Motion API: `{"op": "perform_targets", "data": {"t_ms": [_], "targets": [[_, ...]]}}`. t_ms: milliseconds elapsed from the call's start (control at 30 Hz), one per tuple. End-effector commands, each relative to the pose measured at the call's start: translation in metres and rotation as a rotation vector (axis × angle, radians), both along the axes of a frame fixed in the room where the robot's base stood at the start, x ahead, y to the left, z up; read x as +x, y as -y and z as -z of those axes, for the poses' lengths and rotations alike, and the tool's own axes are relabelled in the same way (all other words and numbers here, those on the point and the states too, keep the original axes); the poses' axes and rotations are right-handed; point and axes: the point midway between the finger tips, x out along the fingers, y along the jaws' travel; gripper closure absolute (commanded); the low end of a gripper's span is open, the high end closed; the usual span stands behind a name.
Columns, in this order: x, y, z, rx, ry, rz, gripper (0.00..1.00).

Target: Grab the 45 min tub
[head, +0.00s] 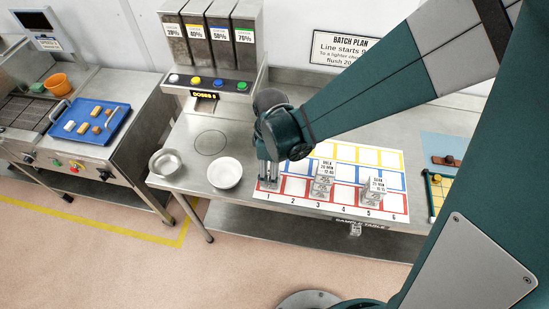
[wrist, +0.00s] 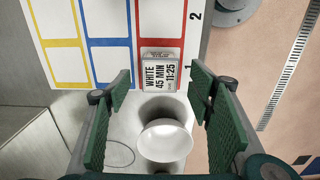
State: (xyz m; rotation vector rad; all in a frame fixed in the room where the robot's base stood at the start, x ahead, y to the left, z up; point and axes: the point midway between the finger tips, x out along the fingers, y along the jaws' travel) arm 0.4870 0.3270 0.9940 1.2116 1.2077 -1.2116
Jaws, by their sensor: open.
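The 45 min tub (wrist: 160,72) shows in the wrist view as a small box labelled WHITE 45 MIN 11:25. It sits at the red end of column 1 on the sample grid. My gripper (wrist: 160,90) is open, with its green pads left and right of the tub's line. The tub shows ahead between the fingertips, with no visible contact. In the head view my gripper (head: 268,174) points down over column 1 and hides most of the tub.
Other labelled tubs stand near column 3 (head: 322,187) and column 5 (head: 371,192). A white bowl (head: 224,174) and a metal bowl (head: 164,163) stand left of the grid. The dispenser (head: 215,55) rises behind. A blue tray (head: 90,122) lies on the left bench.

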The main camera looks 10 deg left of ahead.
Motion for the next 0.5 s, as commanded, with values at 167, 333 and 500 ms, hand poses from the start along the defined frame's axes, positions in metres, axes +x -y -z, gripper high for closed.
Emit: {"op": "perform_targets", "data": {"t_ms": [167,333,500], "targets": [[0.001,-0.001,0.008,0.0,0.0,0.0,0.48],[0.0,-0.002,0.021,0.0,0.0,0.0,0.48],[0.0,-0.003,0.035,0.0,0.0,0.0,0.48]]}}
